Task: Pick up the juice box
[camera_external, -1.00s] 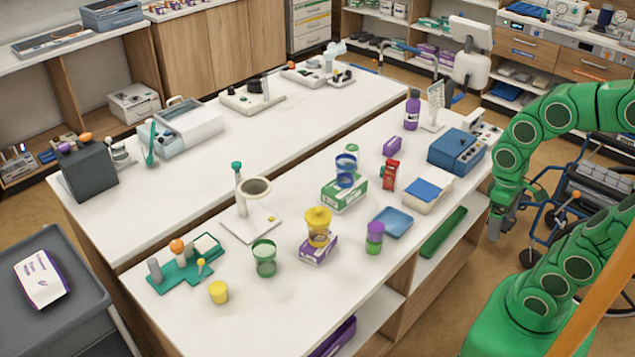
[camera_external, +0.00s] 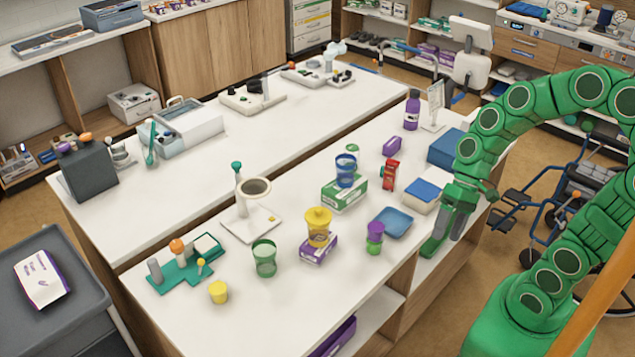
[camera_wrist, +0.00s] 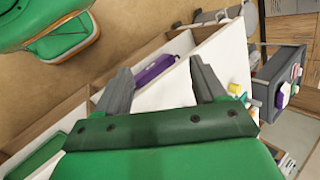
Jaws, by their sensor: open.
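The juice box (camera_external: 391,175) appears to be the small upright red box with a pale label on the white counter. It stands right of the green-and-white carton (camera_external: 344,194). My gripper (camera_external: 449,228) is in front of the counter's right edge, to the right of and lower in the picture than the red box, clear of it. In the wrist view my gripper (camera_wrist: 162,86) has its two grey fingers spread with nothing between them. I cannot make out the red box in the wrist view.
A blue tray (camera_external: 391,222) and a blue-and-white pad (camera_external: 425,193) lie between the red box and my gripper. A blue box (camera_external: 447,147) stands behind. A purple-and-green cup (camera_external: 375,238) stands near the counter's front edge. Open shelves (camera_external: 400,300) sit below.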

